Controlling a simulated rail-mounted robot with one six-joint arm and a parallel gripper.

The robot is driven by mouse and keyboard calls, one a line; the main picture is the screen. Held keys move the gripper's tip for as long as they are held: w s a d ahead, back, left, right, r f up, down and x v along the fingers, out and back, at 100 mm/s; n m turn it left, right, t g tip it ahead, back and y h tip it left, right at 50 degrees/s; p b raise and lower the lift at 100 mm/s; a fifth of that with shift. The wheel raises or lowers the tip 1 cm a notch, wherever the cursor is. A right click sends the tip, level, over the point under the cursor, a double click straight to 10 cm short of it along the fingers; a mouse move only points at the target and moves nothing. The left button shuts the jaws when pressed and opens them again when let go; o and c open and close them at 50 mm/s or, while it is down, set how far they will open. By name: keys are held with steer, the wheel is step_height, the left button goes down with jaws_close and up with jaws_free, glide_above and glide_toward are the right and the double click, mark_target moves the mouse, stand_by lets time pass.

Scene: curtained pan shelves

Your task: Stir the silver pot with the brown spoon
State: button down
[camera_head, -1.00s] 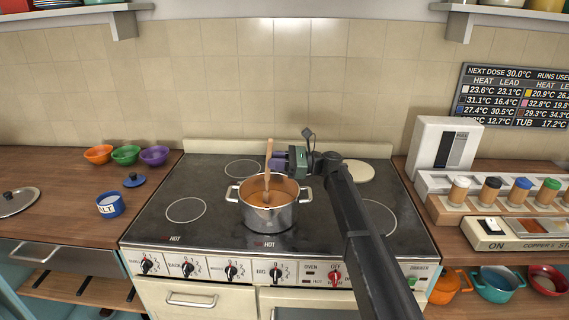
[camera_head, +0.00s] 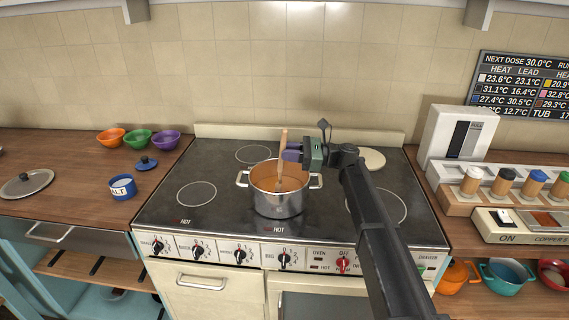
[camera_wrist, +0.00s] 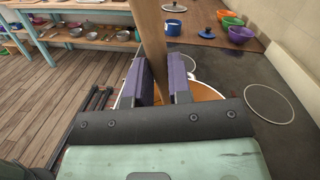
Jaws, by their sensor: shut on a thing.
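The silver pot (camera_head: 279,203) stands on the stove's front middle area, with orange-brown contents inside. The brown spoon (camera_head: 283,150) stands nearly upright, its lower end inside the pot. My gripper (camera_head: 291,152) comes in from the right at the pot's back right and is shut on the spoon's handle. In the wrist view, the two purple fingers (camera_wrist: 158,84) hold the wooden handle (camera_wrist: 150,35) between them. The pot's orange inside (camera_wrist: 205,92) shows behind the fingers. The spoon's lower tip is hidden in the pot.
The black stovetop (camera_head: 235,185) has free room around the pot. A blue salt pot (camera_head: 122,187), its lid (camera_head: 146,163) and orange (camera_head: 110,138), green (camera_head: 137,140) and purple (camera_head: 166,140) bowls are on the left counter. A row of capped jars (camera_head: 502,182) stands right.

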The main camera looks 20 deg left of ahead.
step_height(320, 180, up, 13)
steer(key=p, duration=1.2)
steer(key=shift+w+f+p, duration=0.2)
steer(key=shift+w+p, duration=0.1)
steer(key=shift+w, duration=0.05)
stand_by(0.5)
steer(key=shift+d, duration=0.1)
stand_by(0.7)
